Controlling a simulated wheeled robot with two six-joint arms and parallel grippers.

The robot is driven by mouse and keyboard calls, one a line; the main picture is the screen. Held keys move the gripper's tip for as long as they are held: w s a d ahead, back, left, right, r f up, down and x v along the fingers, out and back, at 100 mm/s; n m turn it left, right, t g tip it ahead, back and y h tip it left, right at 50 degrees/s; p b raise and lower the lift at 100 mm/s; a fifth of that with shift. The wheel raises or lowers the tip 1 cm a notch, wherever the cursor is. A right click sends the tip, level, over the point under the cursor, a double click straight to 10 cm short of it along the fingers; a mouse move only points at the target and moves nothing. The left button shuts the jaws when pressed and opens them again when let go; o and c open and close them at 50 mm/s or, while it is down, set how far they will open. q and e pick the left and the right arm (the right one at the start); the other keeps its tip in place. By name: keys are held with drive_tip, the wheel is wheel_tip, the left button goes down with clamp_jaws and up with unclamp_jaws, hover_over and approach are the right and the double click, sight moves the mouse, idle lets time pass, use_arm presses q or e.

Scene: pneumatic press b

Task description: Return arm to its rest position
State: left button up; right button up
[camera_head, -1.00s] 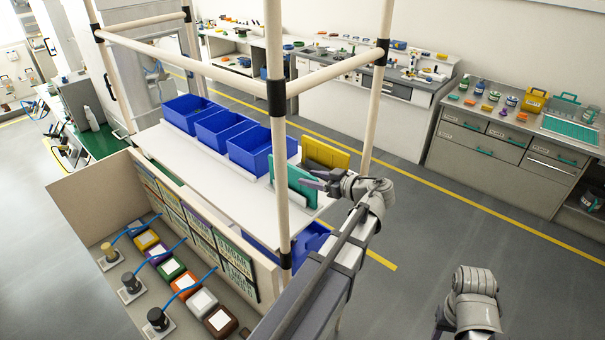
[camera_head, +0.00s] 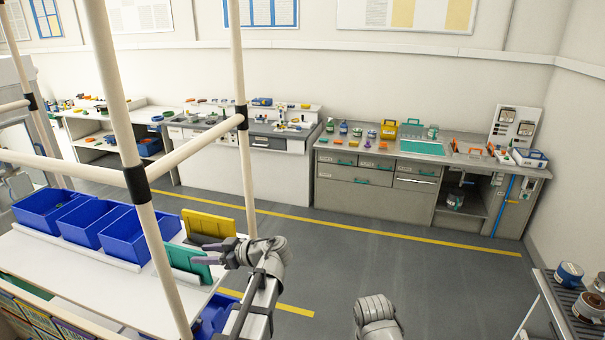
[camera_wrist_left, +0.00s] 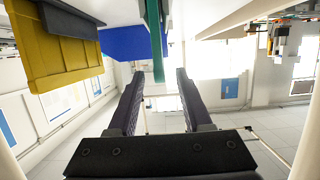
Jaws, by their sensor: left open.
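My left gripper (camera_head: 199,253) is open at the right end of the white table, in front of the teal board (camera_head: 188,262). In the left wrist view the two dark fingers (camera_wrist_left: 158,74) stand apart with nothing clearly held. The teal board's edge (camera_wrist_left: 154,40) shows just past the fingertips; I cannot tell whether they touch it. A yellow board (camera_head: 208,225) stands behind the teal one and fills the upper left of the wrist view (camera_wrist_left: 55,60). A rounded grey part of my right arm shows at the bottom of the head view; its gripper is out of frame.
Blue bins (camera_head: 130,232) line the white table (camera_head: 85,280). A beige frame post (camera_head: 165,250) stands close left of my left gripper. Grey floor (camera_head: 370,250) is free to the right, before the workbench (camera_head: 375,180). A dark rack (camera_head: 570,315) stands at far right.

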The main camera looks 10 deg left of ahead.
use_arm(q)
drive_tip(key=s+d+f+m+h+b, duration=0.45)
drive_tip(key=d+f+m+b, duration=0.2)
drive_tip(key=d+f, duration=0.5)
drive_tip(key=s+d+f+m+h+b, duration=0.45)
drive_tip(key=d+f+m, duration=0.35)
drive_tip(key=d+f, duration=0.4)
drive_tip(key=s+d+f+m+h+b, duration=0.2)
drive_tip(key=s+d+f+m, duration=0.1)
drive_tip(key=d, duration=0.2)
drive_tip(key=s+d+f+m+g+h+b, duration=0.1)
drive_tip(key=s+d+f+m+h, duration=0.1)
drive_tip(key=d, duration=0.3)
drive_tip(key=shift+s+d+f+m+b, duration=0.2)
drive_tip(key=shift+s+f+m+b, duration=0.15)
drive_tip(key=shift+s+f+m, duration=0.4)
drive_tip(key=shift+w, duration=0.3)
